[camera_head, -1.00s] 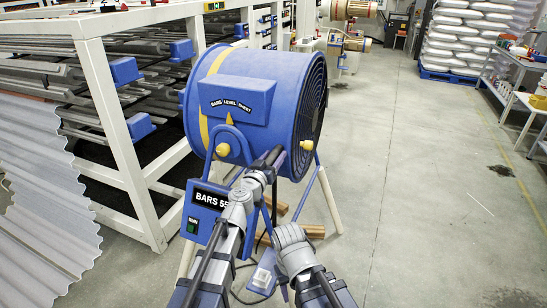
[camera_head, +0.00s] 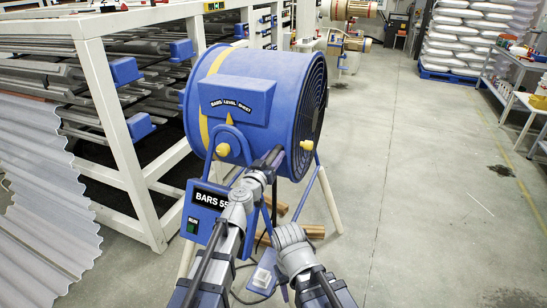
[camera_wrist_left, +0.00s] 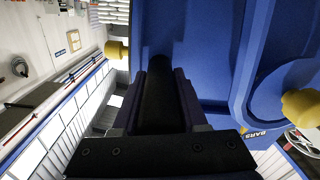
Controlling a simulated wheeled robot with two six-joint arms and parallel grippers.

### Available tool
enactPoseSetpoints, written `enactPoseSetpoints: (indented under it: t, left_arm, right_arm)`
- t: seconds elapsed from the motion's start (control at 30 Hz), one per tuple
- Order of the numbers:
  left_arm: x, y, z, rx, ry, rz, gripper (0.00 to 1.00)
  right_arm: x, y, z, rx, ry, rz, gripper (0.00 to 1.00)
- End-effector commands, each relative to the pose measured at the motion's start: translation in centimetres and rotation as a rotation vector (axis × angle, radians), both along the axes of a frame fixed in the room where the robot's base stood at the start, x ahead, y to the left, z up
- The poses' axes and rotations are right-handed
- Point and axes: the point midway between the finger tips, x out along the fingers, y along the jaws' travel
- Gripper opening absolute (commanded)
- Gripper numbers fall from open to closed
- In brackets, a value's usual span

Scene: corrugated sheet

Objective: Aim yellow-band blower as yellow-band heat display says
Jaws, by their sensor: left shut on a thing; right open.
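The blue blower (camera_head: 250,85) with a yellow band (camera_head: 204,100) stands on legs in the middle of the head view. Its hood plate reads "BARS LEVEL SHEET" above a yellow pointer (camera_head: 229,119). The blue box below has a black display (camera_head: 209,199) reading "BARS 55"; its right end is hidden by my arm. My left gripper (camera_head: 271,160) is shut on the blower's black handle (camera_wrist_left: 160,105), which lies between its fingers in the left wrist view. My right gripper (camera_head: 290,238) is below it, apart from the handle and empty; its fingertips are hard to see.
Yellow knobs (camera_head: 222,150) (camera_head: 307,145) sit on the blower's sides. A white rack (camera_head: 125,130) with metal bars stands close on the left, beside corrugated sheets (camera_head: 40,200). Stacked sacks (camera_head: 465,35) and a white table (camera_head: 522,105) are farther right.

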Motion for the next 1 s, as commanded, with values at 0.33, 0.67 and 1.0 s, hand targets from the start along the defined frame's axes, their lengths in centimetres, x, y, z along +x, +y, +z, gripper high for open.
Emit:
enactPoseSetpoints:
  t: [0.33,0.67,1.0]
  left_arm:
    - [0.0,0.0,0.0,0.0,0.0,0.0,0.0]
    - [0.0,0.1,-2.0,0.069,-0.029,0.0,0.0]
    - [0.3,0.9,-6.2,0.313,-0.13,0.0,0.0]
  right_arm:
    - [0.0,0.0,0.0,0.0,0.0,0.0,0.5]
    - [0.0,0.0,-2.1,0.0,0.0,0.0,0.5]
    - [0.0,0.0,-6.2,0.0,0.0,0.001,0.5]
